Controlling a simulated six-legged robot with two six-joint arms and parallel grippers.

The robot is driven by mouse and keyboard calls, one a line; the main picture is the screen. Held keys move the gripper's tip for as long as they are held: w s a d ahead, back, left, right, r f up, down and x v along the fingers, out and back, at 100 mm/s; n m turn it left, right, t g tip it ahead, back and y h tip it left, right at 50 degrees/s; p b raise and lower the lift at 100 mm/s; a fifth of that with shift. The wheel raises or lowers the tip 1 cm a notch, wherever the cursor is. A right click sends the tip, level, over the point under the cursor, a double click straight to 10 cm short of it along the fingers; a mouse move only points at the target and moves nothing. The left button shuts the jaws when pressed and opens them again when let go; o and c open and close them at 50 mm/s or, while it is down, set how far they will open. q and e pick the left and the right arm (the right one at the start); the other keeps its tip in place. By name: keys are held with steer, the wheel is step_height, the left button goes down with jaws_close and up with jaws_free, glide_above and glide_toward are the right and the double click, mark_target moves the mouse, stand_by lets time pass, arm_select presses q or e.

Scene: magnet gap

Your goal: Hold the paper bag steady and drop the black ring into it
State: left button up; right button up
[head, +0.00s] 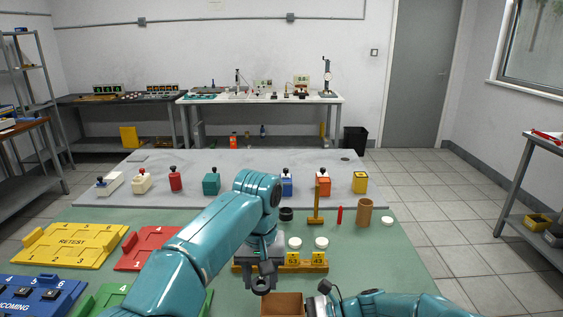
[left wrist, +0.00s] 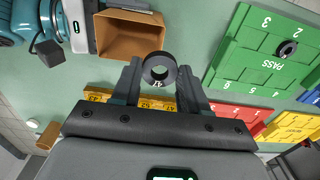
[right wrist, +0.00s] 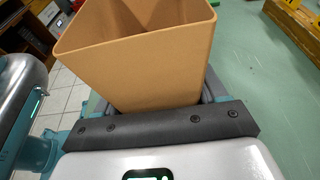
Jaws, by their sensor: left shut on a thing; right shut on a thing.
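The black ring (left wrist: 159,57), marked 47, is pinched between the fingertips of my left gripper (left wrist: 160,72). In the head view the left gripper (head: 262,283) hangs just behind the bag, at its left side. The open-topped brown paper bag (head: 283,304) stands at the bottom of the head view, partly cut off. It also shows in the left wrist view (left wrist: 128,40), beyond and left of the ring. My right gripper (right wrist: 155,105) is shut on the bag's near wall; the bag (right wrist: 140,65) hides most of its fingers. The bag looks upright and its mouth is open.
A yellow numbered rack (head: 290,264) stands behind the bag. White round pieces, a brown cup (head: 364,212) and a red stick (head: 340,215) lie farther back. The yellow RETEST tray (head: 72,246) is at left.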

arm_select(q)
steer(key=shift+s+d+f, duration=0.15)
steer(key=shift+d+f, duration=0.5)
steer(key=shift+f, duration=0.35)
steer(key=shift+s+d+f, duration=0.15)
steer(key=shift+d+f, duration=0.45)
steer(key=shift+f, duration=0.35)
steer(key=o, duration=1.1)
steer(key=shift+r, duration=3.75)
